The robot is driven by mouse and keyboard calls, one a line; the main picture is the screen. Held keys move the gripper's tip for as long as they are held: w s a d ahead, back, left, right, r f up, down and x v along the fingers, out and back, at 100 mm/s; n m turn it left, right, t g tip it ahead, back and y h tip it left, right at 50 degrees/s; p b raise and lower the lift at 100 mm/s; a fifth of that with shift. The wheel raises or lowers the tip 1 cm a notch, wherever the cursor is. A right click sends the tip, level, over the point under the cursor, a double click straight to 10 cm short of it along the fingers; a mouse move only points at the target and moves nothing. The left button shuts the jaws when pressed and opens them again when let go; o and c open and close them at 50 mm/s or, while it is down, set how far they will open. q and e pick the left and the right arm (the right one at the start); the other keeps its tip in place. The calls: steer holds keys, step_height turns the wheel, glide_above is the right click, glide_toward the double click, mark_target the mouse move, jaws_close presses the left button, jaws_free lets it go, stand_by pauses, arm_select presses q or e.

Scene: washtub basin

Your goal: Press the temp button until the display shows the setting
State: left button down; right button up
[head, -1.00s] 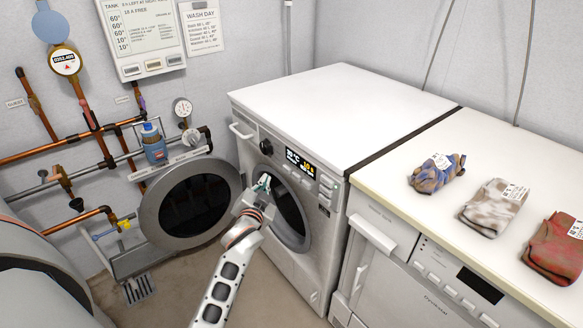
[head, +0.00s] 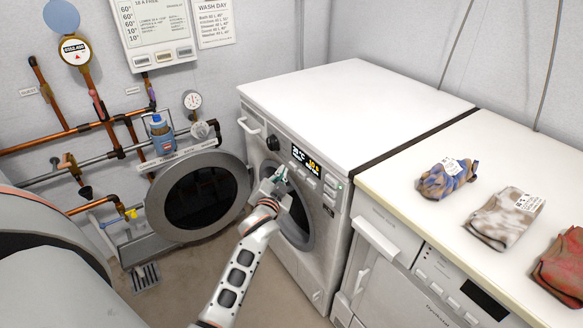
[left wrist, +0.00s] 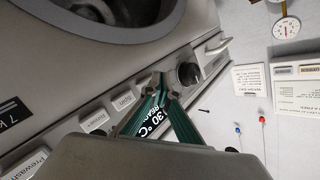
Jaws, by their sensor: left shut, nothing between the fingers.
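The washing machine (head: 290,215) has a control panel with a dark display (head: 306,160). In the left wrist view the display (left wrist: 153,126) reads 30 °C with partly covered letters beside it. A round black knob (left wrist: 188,74) sits beyond the fingertips. Buttons labelled Spin (left wrist: 122,101) and one like Rinse (left wrist: 95,121) line the panel, with Prewash (left wrist: 27,164) at the lower left. I cannot make out a temp button; my fingers cover part of the panel. My left gripper (head: 280,176) is shut and empty, its green fingertips (left wrist: 157,88) close before the panel. Contact is unclear.
The round door (head: 197,197) stands open left of the machine. Pipes and gauges line the wall behind. A second machine (head: 405,265) stands at right, with tagged folded cloths (head: 505,218) on the worktop. Wall notices (head: 155,35) hang at the back.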

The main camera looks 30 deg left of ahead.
steer(key=shift+w+a+r, duration=0.1)
steer(key=shift+w+r, duration=0.05)
steer(key=shift+r, duration=0.05)
steer(key=shift+w+r, duration=0.3)
steer(key=shift+w, duration=0.15)
steer(key=shift+s+d+f, duration=0.15)
steer(key=shift+d, duration=0.05)
arm_select(q)
steer(key=shift+w+d, duration=0.15)
steer(key=shift+w, duration=0.25)
arm_select(e)
steer(key=shift+s+f, duration=0.25)
steer(key=shift+s, duration=0.1)
steer(key=shift+a, duration=0.15)
